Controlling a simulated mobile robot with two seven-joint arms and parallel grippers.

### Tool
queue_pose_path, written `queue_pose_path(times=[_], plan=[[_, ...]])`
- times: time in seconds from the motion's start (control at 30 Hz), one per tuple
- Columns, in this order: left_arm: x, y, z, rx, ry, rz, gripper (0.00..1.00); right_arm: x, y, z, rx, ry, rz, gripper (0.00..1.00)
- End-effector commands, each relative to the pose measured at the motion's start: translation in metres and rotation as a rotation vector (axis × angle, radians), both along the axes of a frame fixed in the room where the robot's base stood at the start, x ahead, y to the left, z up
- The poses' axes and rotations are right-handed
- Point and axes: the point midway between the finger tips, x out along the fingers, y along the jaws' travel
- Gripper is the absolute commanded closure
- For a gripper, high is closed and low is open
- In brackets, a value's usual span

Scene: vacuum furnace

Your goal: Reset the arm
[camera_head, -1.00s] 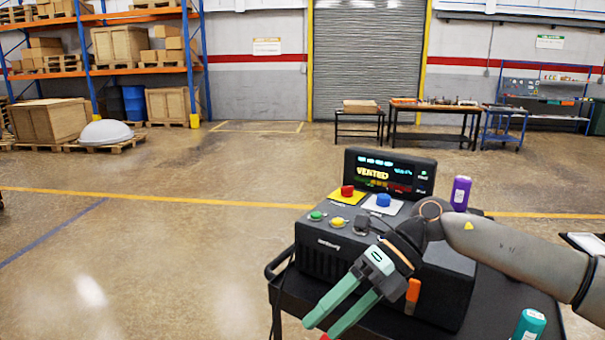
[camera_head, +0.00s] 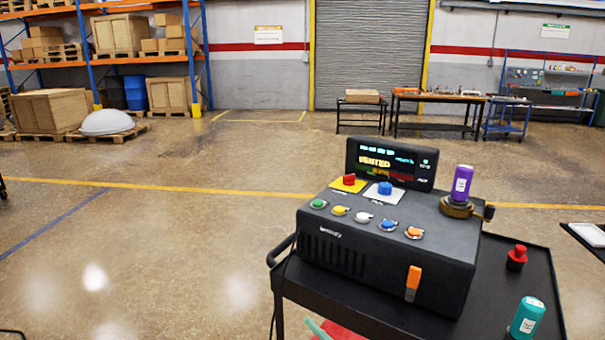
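My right arm is almost wholly out of the camera_head view. Only a green fingertip (camera_head: 317,330) shows at the bottom edge, beside the cart's front left part; whether that gripper is open or shut is hidden. My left gripper is not in view. The black control box (camera_head: 390,257) stands on the black cart (camera_head: 510,292). Its screen (camera_head: 388,165) reads "VENTED". A row of coloured buttons, a red button (camera_head: 349,179), a blue button (camera_head: 385,188) and an orange lever (camera_head: 413,278) are on it.
A purple-capped bottle (camera_head: 462,183) stands upright on a round brass-coloured fitting at the box's right. A red knob (camera_head: 516,257) and a teal bottle (camera_head: 527,317) are on the cart's right side. Open floor lies to the left. Shelving and work tables stand far back.

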Motion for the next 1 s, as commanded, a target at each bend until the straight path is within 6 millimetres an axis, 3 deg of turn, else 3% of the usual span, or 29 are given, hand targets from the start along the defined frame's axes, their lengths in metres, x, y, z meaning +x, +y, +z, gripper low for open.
queue_pose_path(times=[0.03,0.17,0.23,0.4,0.5,0.6,0.7,1.0], plan=[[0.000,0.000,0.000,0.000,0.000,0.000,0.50,-0.005,-0.014,-0.025,0.023,0.106,-0.061,0.17],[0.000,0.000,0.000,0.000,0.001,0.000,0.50,-0.024,-0.055,-0.091,0.054,0.374,-0.217,0.17],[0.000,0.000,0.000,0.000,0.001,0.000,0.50,-0.043,-0.078,-0.128,0.063,0.521,-0.298,0.17],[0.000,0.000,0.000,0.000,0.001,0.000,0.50,-0.110,-0.130,-0.207,0.068,0.851,-0.471,0.17],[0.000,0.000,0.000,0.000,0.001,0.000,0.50,-0.147,-0.151,-0.236,0.061,0.989,-0.539,0.17],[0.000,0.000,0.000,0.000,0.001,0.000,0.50,-0.172,-0.164,-0.252,0.057,1.075,-0.582,0.17],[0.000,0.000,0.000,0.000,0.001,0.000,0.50,-0.185,-0.170,-0.260,0.053,1.115,-0.601,0.17],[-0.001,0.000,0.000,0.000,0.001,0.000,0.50,-0.186,-0.171,-0.261,0.051,1.122,-0.604,0.17]])
